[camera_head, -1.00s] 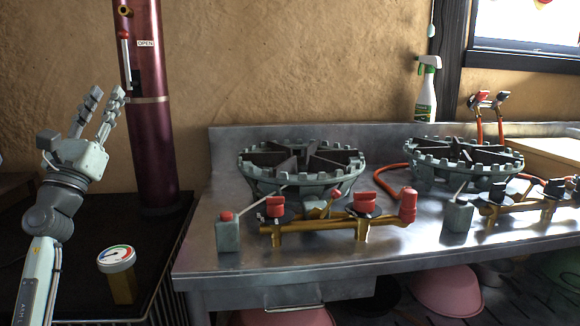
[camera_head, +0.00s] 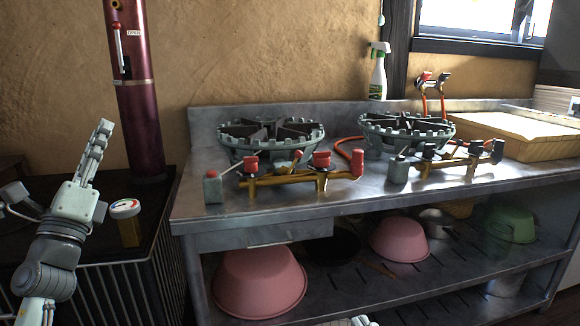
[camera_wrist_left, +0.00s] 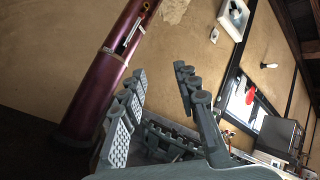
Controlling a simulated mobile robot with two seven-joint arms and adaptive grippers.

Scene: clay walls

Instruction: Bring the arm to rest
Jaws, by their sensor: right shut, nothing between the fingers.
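My left gripper (camera_head: 98,150) is raised at the left of the head view, fingers pointing up, in front of the black slatted stand and the wall. In the left wrist view its two fingers (camera_wrist_left: 158,98) stand well apart with nothing between them, so it is open. A small tip of my right gripper (camera_head: 361,321) shows at the bottom edge of the head view; it is shut and empty, and the rest of it is out of frame.
A steel counter (camera_head: 300,215) carries two gas burners (camera_head: 270,133) with valves. Pink bowls (camera_head: 258,283) and a green bowl (camera_head: 510,224) sit on its lower shelf. A dark red cylinder (camera_head: 140,110) and a gauge (camera_head: 126,209) are near my left gripper.

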